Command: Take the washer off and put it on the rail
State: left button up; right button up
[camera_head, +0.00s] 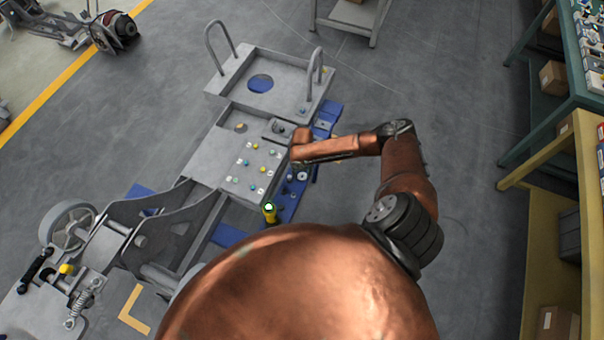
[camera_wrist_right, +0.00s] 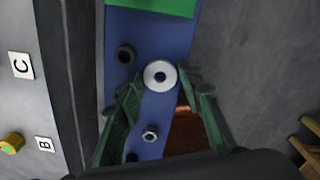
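A pale round washer (camera_wrist_right: 160,76) with a dark centre shows on the blue rail (camera_wrist_right: 177,30) in the right wrist view. I cannot tell whether a stud fills its hole. My right gripper (camera_wrist_right: 160,82) is open, its two green-looking fingers on either side of the washer in that picture, with narrow gaps visible. Its height above the rail is unclear. In the head view the blue rail (camera_head: 290,200) runs along the right side of the grey chassis (camera_head: 205,155), and my right forearm reaches over it, hiding part of it. My left gripper is not in view.
A dark nut (camera_wrist_right: 126,54) and a bright nut (camera_wrist_right: 150,135) sit on the rail near the washer. A panel of coloured knobs (camera_head: 262,170) lies left. Floor right of the chassis is clear.

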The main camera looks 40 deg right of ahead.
jog(key=o, duration=0.4)
jog(key=shift+c, duration=0.2)
jog(key=shift+r, duration=0.15)
notch_tip(320, 180, up, 12)
dwell(0.3)
